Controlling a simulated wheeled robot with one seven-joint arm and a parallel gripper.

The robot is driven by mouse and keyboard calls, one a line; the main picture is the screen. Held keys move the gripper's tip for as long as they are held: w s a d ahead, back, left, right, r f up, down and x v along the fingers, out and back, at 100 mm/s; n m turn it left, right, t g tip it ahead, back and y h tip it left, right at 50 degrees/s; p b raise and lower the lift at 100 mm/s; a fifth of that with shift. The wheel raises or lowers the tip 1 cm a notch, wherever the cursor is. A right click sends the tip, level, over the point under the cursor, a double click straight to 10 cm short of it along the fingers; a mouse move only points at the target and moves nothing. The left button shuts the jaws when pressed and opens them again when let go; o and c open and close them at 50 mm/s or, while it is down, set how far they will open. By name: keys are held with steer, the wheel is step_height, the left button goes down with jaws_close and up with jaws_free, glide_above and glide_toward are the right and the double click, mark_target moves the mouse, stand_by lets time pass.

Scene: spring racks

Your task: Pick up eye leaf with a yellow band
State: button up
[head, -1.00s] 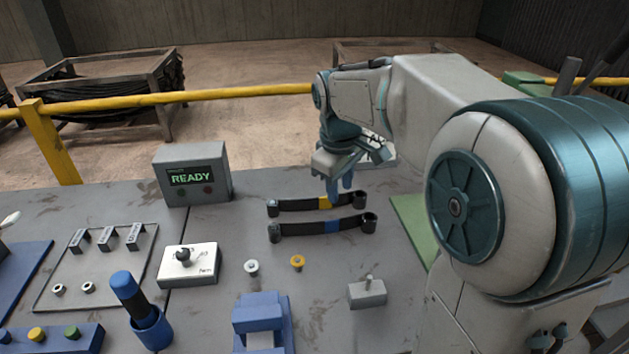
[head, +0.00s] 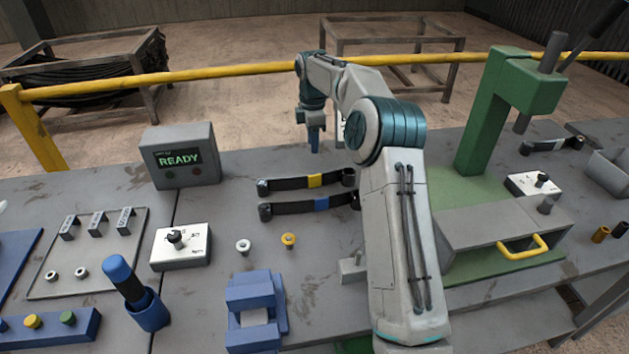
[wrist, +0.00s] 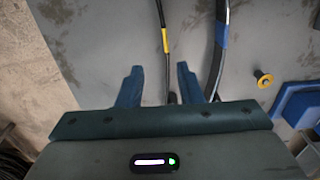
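The eye leaf with a yellow band (head: 314,181) is a dark, slightly curved strip with rolled eyes at its ends. It lies on the grey bench, behind a similar eye leaf with a blue band (head: 321,203). My gripper (head: 314,145) points down behind the yellow-banded leaf. In the wrist view my gripper (wrist: 159,80) is open, with two blue fingers apart. The yellow-banded leaf (wrist: 161,20) runs down the picture into the gap between them, not clasped. The blue-banded leaf (wrist: 222,35) is to the right of the fingers. Height above the bench is unclear.
My arm hides part of the bench right of the leaves. In front are a white bushing (head: 243,246), a yellow bushing (head: 289,240) and a blue fixture (head: 256,308). A READY box (head: 180,155) stands left. A green press (head: 487,125) stands right.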

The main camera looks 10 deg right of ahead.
glide_above(315, 175)
steer(key=w, duration=0.1)
steer(key=f, duration=0.6)
steer(key=shift+a+f, duration=0.2)
steer(key=shift+f, duration=0.15)
steer(key=shift+s+d+f+p, duration=0.1)
steer(key=shift+s+f+p, duration=0.1)
steer(key=shift+f, duration=0.7)
steer(key=shift+s+d+f+p, duration=0.1)
steer(key=shift+f+p, duration=0.1)
steer(key=shift+f, duration=0.7)
steer(key=shift+s+d+f+p, duration=0.1)
steer(key=shift+f+p, duration=0.1)
steer(key=shift+f, duration=0.7)
jaws_close()
steer(key=shift+w+r, duration=0.1)
steer(key=shift+r, duration=0.05)
